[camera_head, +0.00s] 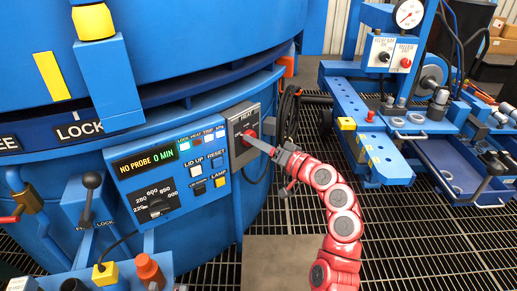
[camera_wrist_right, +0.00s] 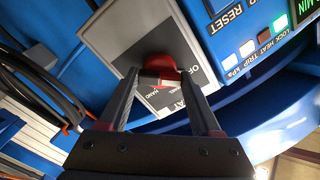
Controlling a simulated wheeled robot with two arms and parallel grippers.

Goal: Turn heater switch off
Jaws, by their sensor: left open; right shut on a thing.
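The heater switch is a red rotary knob (camera_head: 249,134) on a grey plate marked HEAT (camera_head: 240,119), at the right end of the blue furnace control panel. In the right wrist view the red knob (camera_wrist_right: 158,64) sits between two dark fingers, and part of the word OFF shows on the plate (camera_wrist_right: 190,52). My right gripper (camera_head: 256,141) reaches in from the lower right and is shut on the knob; it also shows in the wrist view (camera_wrist_right: 158,76). The fingers partly cover the knob, and I cannot tell its exact setting. My left gripper is not in view.
The panel (camera_head: 175,165) carries a display reading NO PROBE 0 MIN, a black dial (camera_head: 155,203) and several buttons. Black cables (camera_head: 288,112) hang just right of the switch. A blue bench (camera_head: 385,150) stands at the right. The grating floor (camera_head: 420,240) is open.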

